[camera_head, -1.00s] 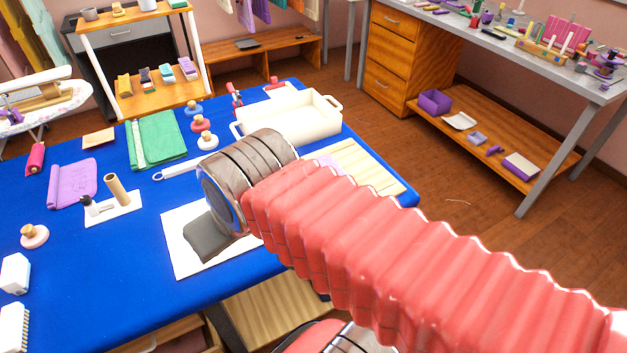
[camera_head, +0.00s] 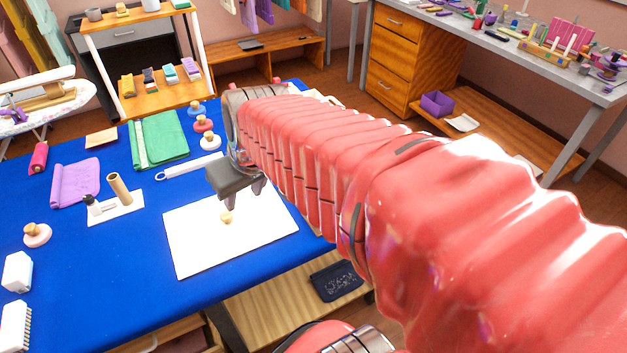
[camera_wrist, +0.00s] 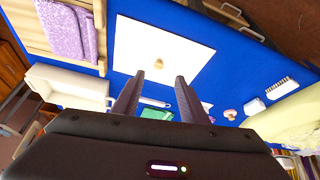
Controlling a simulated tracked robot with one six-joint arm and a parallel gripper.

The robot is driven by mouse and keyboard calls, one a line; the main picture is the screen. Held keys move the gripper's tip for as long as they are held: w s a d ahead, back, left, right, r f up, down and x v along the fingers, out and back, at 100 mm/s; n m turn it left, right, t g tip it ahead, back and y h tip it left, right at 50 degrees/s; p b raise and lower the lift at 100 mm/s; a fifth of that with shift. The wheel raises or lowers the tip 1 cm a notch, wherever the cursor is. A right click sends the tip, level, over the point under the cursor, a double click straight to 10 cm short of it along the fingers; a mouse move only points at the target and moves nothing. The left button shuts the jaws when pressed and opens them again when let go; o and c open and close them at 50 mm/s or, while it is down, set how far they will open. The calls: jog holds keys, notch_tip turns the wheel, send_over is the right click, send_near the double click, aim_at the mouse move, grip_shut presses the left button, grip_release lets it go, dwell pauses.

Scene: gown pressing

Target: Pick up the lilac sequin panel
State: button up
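The lilac sequin panel (camera_wrist: 66,30) shows in the wrist view as a folded, sparkly lilac cloth. It lies on a pale slatted wooden board at the upper left. In the head view my arm hides that place. My gripper (camera_head: 243,194) is above the far edge of a white sheet in the head view. In the wrist view, my gripper (camera_wrist: 159,78) has its two dark fingers apart with nothing between them. The panel is off to the left of the fingers there, well clear of them.
The white sheet (camera_head: 195,245) bears a small beige knob (camera_head: 227,218). A cream tray (camera_wrist: 68,84) is beside the slatted board (camera_wrist: 28,28). A plain purple cloth (camera_head: 75,183), a wooden-tube stand (camera_head: 120,200) and green cloth (camera_head: 160,140) are at the left.

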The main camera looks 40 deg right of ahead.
jog(key=w+d+f+m, duration=0.1)
jog(key=d+f, duration=0.3)
jog(key=d, duration=0.7)
jog(key=w+d+f+m, duration=0.1)
jog(key=w+d+f, duration=0.2)
jog(key=d, duration=0.7)
jog(key=shift+d+f+g+h, duration=0.35)
jog(key=shift+f+g+h, duration=0.05)
jog(key=shift+f, duration=0.25)
jog(key=x, duration=0.7)
jog(key=shift+f, duration=0.1)
jog(key=shift+w+f, duration=0.3)
jog(key=shift+f, duration=0.35)
jog(key=shift+x, duration=2.6)
jog(key=shift+w+d, duration=0.1)
jog(key=shift+d, duration=0.05)
